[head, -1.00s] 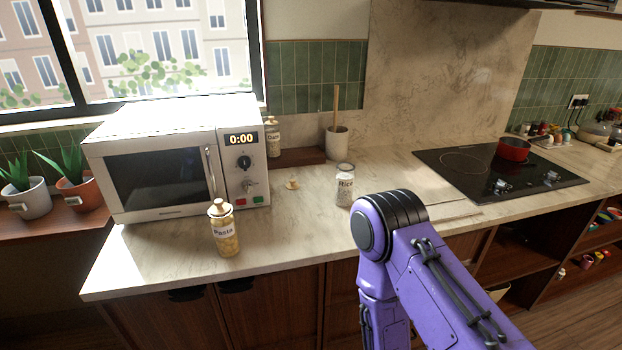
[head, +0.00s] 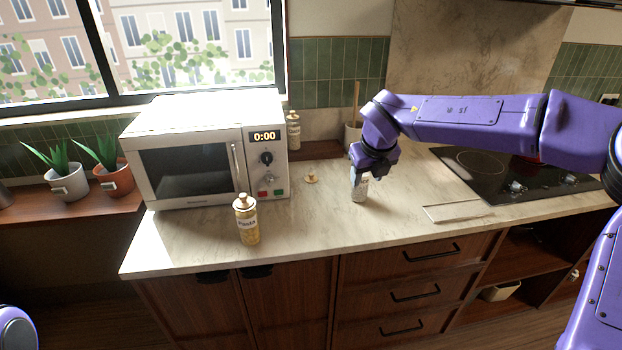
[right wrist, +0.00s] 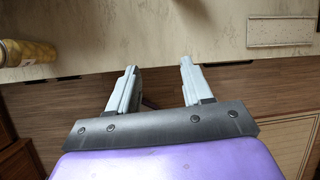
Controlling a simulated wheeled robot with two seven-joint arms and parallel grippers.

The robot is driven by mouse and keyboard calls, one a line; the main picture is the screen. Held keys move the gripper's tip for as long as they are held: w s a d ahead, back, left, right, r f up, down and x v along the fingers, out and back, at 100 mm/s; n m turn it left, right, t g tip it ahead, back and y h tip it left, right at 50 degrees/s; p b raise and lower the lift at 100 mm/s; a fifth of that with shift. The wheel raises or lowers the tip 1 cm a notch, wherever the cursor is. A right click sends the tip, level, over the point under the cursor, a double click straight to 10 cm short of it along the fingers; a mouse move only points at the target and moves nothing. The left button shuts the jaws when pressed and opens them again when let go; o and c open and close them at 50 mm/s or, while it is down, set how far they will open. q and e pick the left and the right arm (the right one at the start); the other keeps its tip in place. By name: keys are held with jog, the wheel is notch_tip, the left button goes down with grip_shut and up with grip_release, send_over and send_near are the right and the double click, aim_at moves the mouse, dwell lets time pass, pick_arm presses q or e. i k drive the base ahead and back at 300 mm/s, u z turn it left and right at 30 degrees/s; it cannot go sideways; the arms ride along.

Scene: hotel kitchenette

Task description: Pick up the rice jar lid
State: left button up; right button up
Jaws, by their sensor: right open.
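The rice jar lid (head: 311,177) is a small beige, knobbed piece lying on the counter between the microwave and the rice jar. The rice jar (head: 360,193) is a small open glass jar, standing upright and partly hidden behind my right gripper. My right gripper (head: 357,180) is in front of the jar, to the right of the lid. In the right wrist view its two fingers (right wrist: 158,72) are spread with nothing between them. Neither lid nor rice jar shows in that view. Only a purple part of mine shows at the lower left; my left gripper is out of view.
A lidded pasta jar (head: 247,221) stands near the counter's front edge and shows in the wrist view (right wrist: 26,53). The microwave (head: 190,165) stands left of the lid. A pale board (head: 457,212) and black hob (head: 510,180) are to the right. Counter around the lid is clear.

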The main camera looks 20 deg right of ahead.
aim_at(310, 178)
jog(key=z, duration=0.05)
jog(key=i, duration=1)
jog(key=u, duration=0.05)
